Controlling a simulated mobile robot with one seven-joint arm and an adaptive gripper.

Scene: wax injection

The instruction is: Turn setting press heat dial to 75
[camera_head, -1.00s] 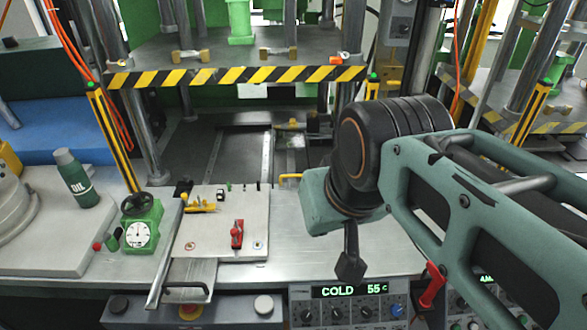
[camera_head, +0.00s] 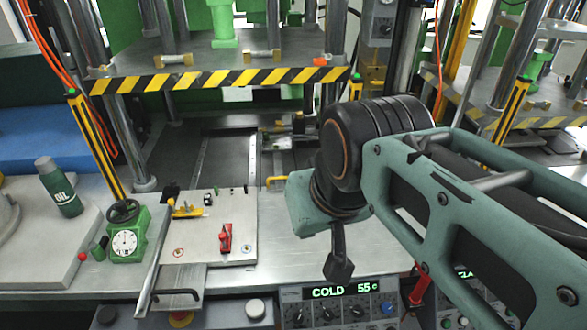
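The press control panel (camera_head: 280,315) is at the bottom, with a lit display (camera_head: 342,291) that reads "COLD 55 c". Below the display is a row of dials: dark ones (camera_head: 327,314) and a blue one (camera_head: 387,308) at the right. I cannot read their labels, so I cannot tell which is the heat dial. My gripper (camera_head: 338,268) points down over the metal table edge, just above the display in the picture, and appears apart from the dials. It shows as one dark shape, so its opening is unclear. The dials' lower parts are near the frame's bottom edge.
A metal plate (camera_head: 240,255) with a red clamp (camera_head: 225,238) lies on the table to the left. A green gauge (camera_head: 128,240) and an oil bottle (camera_head: 62,190) stand farther left. A red handle (camera_head: 418,290) and a second panel are at the right.

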